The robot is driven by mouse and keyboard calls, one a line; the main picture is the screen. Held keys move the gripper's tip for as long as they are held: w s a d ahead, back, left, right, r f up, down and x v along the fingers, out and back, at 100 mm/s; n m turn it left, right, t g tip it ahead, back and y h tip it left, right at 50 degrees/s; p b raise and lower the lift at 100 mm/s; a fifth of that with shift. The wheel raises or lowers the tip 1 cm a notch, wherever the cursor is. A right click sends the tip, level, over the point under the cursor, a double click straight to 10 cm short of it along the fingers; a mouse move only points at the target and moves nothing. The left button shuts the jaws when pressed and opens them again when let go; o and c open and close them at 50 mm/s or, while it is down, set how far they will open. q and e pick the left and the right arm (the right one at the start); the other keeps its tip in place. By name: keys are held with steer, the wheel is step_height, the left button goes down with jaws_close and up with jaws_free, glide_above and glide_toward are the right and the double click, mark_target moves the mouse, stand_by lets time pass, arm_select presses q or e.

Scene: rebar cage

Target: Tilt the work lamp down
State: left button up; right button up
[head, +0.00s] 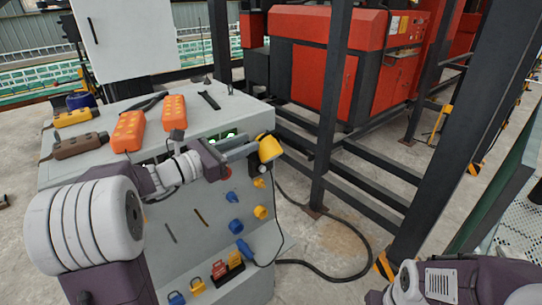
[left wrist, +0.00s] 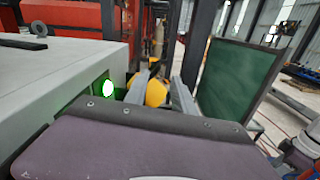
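The work lamp has a yellow head (head: 270,148) at the right edge of the grey cabinet's top, beside a dark round part. My left gripper (head: 254,149) reaches across the cabinet's front to the lamp head, with its fingers parted. In the left wrist view, the yellow lamp head (left wrist: 156,93) shows between and beyond the two grey fingers, with a gap beside the right finger. I cannot tell whether either finger touches it. Part of my right arm shows at the lower right of the head view, but its gripper is out of view.
A black cable (head: 335,279) lies on the floor. Dark steel posts (head: 333,100) stand at the right.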

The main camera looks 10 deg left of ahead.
mark_target(271, 133)
arm_select(q)
steer(key=p+x, duration=0.1)
steer(key=x, duration=0.8)
steer(key=shift+w+p, duration=0.15)
steer(key=shift+p, duration=0.25)
jaws_close()
